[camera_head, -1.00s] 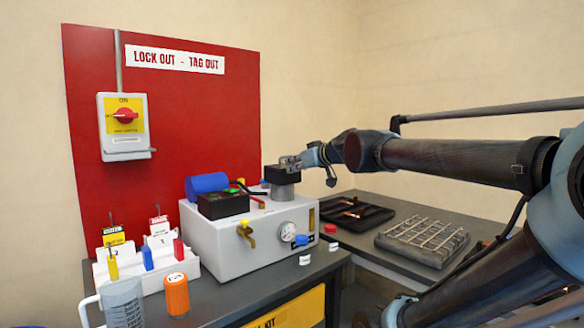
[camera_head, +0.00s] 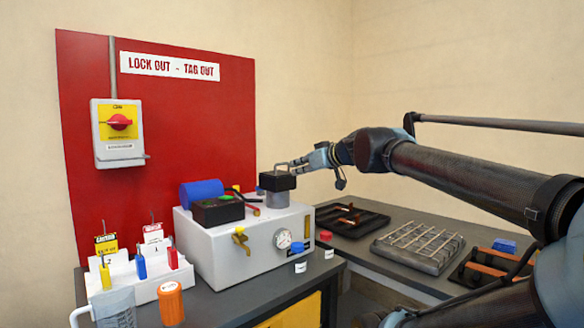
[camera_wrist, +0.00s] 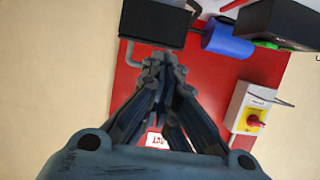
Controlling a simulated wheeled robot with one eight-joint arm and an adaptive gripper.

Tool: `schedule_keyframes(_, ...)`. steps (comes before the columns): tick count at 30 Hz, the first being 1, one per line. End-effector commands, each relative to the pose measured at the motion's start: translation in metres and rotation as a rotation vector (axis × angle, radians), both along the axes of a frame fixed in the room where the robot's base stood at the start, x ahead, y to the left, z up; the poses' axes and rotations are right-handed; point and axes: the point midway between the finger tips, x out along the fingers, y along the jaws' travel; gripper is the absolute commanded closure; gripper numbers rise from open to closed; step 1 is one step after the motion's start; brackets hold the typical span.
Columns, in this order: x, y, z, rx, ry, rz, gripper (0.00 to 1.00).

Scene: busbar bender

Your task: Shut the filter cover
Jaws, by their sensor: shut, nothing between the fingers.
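The filter looks like a grey cylinder (camera_head: 278,199) with a square black cover (camera_head: 277,182) on top of the pale grey machine box (camera_head: 235,245). A bent grey wire loop (camera_head: 276,167) shows at the cover's top. In the wrist view the black cover (camera_wrist: 153,24) is at the top, with the grey loop (camera_wrist: 133,52) below its left side. My gripper (camera_head: 296,163) is just above and right of the cover; its fingers (camera_wrist: 160,62) are together with nothing between them. I cannot tell whether the fingertips touch the loop or whether the cover is fully closed.
A blue cylinder (camera_head: 205,191) and a black box (camera_head: 218,211) stand on the machine, left of the filter. A red lockout board (camera_head: 165,130) rises behind. Padlocks and tags (camera_head: 140,265) fill a white holder. Black trays (camera_head: 350,217) and a wire rack (camera_head: 418,245) lie to the right.

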Motion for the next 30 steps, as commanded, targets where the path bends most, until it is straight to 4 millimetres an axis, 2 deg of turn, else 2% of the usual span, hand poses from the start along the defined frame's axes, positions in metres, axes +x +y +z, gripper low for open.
schedule_keyframes(9, -0.023, -0.023, -0.011, 0.0, 0.001, -0.003, 1.0)
schedule_keyframes(17, -0.032, -0.03, -0.016, 0.0, 0.002, -0.002, 1.0)
schedule_keyframes(20, -0.036, -0.03, -0.029, -0.009, 0.032, 0.004, 1.0)
schedule_keyframes(23, -0.045, -0.032, -0.062, -0.034, 0.117, 0.008, 1.0)
schedule_keyframes(26, -0.061, -0.04, -0.115, -0.08, 0.256, -0.007, 1.0)
schedule_keyframes(30, -0.089, -0.063, -0.194, -0.162, 0.48, -0.082, 1.0)
